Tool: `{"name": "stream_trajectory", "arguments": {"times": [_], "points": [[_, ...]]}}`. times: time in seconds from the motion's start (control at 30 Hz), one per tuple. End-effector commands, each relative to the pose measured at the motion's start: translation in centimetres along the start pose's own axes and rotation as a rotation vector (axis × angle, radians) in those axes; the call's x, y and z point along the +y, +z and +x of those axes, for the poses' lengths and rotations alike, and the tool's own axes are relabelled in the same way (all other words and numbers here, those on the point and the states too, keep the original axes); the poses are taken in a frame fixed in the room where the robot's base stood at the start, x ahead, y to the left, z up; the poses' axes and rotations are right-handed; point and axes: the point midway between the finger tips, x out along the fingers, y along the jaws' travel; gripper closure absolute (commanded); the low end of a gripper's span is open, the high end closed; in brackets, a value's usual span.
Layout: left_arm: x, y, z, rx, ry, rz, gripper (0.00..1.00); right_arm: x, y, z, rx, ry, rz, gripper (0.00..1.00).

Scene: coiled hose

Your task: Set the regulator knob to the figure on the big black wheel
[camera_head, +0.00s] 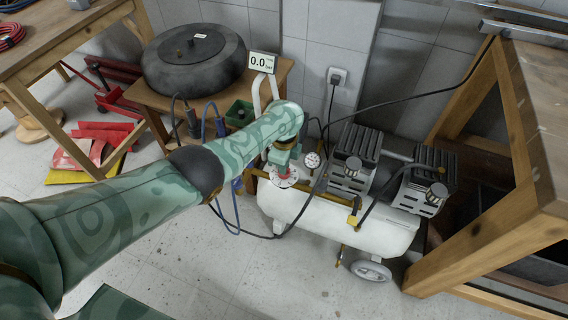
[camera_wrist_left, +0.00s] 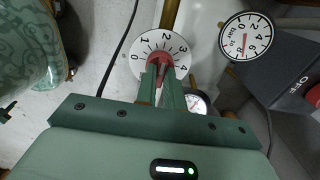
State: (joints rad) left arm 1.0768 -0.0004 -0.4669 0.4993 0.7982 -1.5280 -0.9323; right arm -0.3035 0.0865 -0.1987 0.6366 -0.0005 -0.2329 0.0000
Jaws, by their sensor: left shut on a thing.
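The big black wheel (camera_head: 165,72) lies flat on a small wooden table; the figure on its white label (camera_head: 200,36) is too small to read. The red regulator knob (camera_wrist_left: 157,59) sits in the middle of a white dial (camera_wrist_left: 178,47) marked 0 to 4. In the head view the dial (camera_head: 284,183) shows on the white compressor tank (camera_head: 340,222). My left gripper (camera_wrist_left: 160,82) is shut on the red knob, its fingers covering part of the knob and dial. The knob's setting cannot be made out. My right gripper is out of view.
A display (camera_head: 262,62) reads 0.0. A dark box marked OFF (camera_wrist_left: 295,75) stands right. A wooden bench (camera_head: 500,170) and hoses flank the compressor.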

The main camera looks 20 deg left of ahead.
Motion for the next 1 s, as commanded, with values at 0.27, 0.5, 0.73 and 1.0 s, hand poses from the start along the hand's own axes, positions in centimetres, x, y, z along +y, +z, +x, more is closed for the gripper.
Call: {"name": "stream_trajectory", "arguments": {"times": [0.27,0.5,0.73,1.0], "points": [[0.0,-0.1,0.1,0.002,0.001,0.000,0.82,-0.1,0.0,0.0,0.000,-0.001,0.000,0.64],[0.0,-0.1,0.0,0.001,0.000,-0.001,0.68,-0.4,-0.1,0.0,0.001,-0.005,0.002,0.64],[-0.1,0.0,-1.6,0.000,-0.004,0.000,0.68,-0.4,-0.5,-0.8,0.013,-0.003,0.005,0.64],[-0.1,-0.1,-9.1,0.001,-0.009,0.000,0.68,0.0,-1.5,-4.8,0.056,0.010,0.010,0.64]]}}
